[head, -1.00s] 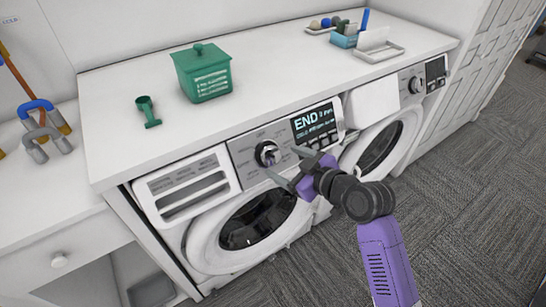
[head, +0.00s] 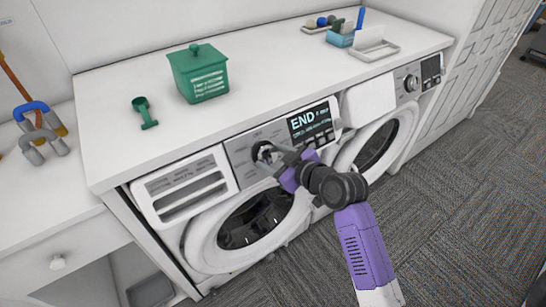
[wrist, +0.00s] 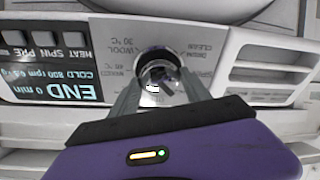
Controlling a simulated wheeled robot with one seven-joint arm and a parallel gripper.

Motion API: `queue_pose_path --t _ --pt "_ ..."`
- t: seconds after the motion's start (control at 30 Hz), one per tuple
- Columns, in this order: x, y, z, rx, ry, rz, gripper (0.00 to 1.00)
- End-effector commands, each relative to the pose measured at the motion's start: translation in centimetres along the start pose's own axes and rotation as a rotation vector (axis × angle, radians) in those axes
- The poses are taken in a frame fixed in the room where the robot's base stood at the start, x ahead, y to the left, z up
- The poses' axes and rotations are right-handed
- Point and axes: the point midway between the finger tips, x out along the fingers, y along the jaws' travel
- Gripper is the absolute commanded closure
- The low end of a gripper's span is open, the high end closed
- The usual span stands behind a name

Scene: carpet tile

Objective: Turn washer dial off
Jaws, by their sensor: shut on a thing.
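The washer (head: 210,230) on the left stands under the white counter, its display (head: 313,124) reading "END". Its round dial (head: 261,152) sits left of the display on the grey panel. My gripper (head: 269,158) reaches the dial from the lower right, its fingers partly covering it. In the wrist view, which shows the panel upside down, the dial (wrist: 157,62) lies between my two finger tips and the fingers are shut on it. The exact contact points are small and partly hidden.
A second washer (head: 378,140) stands to the right. On the counter (head: 140,160) are a green lidded box (head: 199,75), a green scoop (head: 145,112) and a blue holder (head: 342,39). Blue-handled tools (head: 42,135) stand at the left. Carpet (head: 450,230) is open at right.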

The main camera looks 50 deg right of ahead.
Motion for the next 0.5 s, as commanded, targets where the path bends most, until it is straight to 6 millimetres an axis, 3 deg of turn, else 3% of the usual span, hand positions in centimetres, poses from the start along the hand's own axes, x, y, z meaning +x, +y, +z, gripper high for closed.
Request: queue_pose_path --t 0.5 --pt "-0.12 -0.04 -0.14 0.145 0.006 0.015 0.85"
